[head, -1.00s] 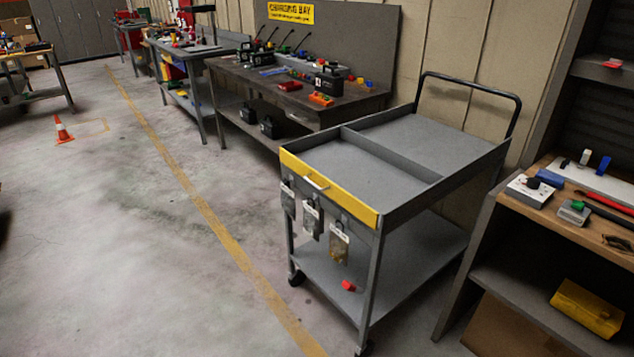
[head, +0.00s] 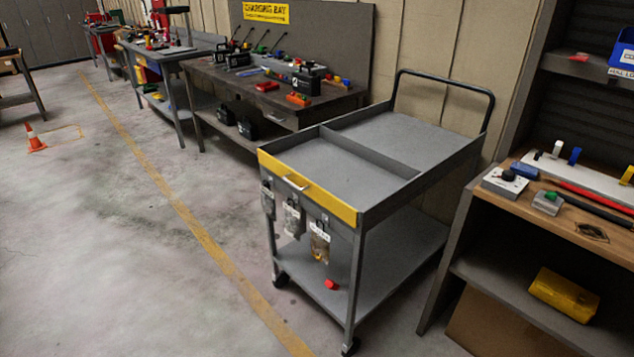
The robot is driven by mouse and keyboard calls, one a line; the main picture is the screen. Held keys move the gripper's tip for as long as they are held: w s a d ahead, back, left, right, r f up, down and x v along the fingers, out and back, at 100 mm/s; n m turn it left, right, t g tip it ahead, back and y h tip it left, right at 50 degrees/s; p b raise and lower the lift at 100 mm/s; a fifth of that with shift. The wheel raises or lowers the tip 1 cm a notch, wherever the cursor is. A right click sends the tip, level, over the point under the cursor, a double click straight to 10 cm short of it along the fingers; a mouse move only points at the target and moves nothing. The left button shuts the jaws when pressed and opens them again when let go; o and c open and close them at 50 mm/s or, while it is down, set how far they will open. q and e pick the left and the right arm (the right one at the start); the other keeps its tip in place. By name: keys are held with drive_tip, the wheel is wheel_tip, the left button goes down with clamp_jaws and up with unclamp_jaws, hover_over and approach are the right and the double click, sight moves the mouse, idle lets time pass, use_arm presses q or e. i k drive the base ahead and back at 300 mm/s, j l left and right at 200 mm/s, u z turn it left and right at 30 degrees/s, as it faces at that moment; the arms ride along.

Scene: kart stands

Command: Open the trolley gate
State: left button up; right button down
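The grey trolley (head: 395,130) stands on casters right of the picture's middle, with a black push handle (head: 447,80) at its far end. Its yellow gate (head: 305,190) is at the near end of the top tray, upright and closed, with a pale handle (head: 294,182) on its face. Several labelled bags (head: 293,219) hang below the gate. A small red object (head: 331,284) lies on the lower shelf. Neither of my grippers shows in the head view.
A wooden-topped bench (head: 520,176) with tools stands close on the trolley's right. The charging bay bench (head: 265,95) is behind it. An orange cone (head: 35,139) stands far left. The floor left of and in front of the trolley is clear, crossed by a yellow line (head: 188,214).

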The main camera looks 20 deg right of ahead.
sight(343, 211)
drive_tip(key=i+j+z, duration=0.1)
drive_tip(key=z, duration=0.4)
drive_tip(key=i+j+z, duration=0.2)
drive_tip(key=z, duration=0.3)
drive_tip(key=i+j+z, duration=0.1)
drive_tip(key=j+z, duration=0.15)
drive_tip(key=z, duration=0.2)
drive_tip(key=j+z, duration=0.3)
drive_tip(key=z, duration=0.2)
drive_tip(key=i, duration=0.05)
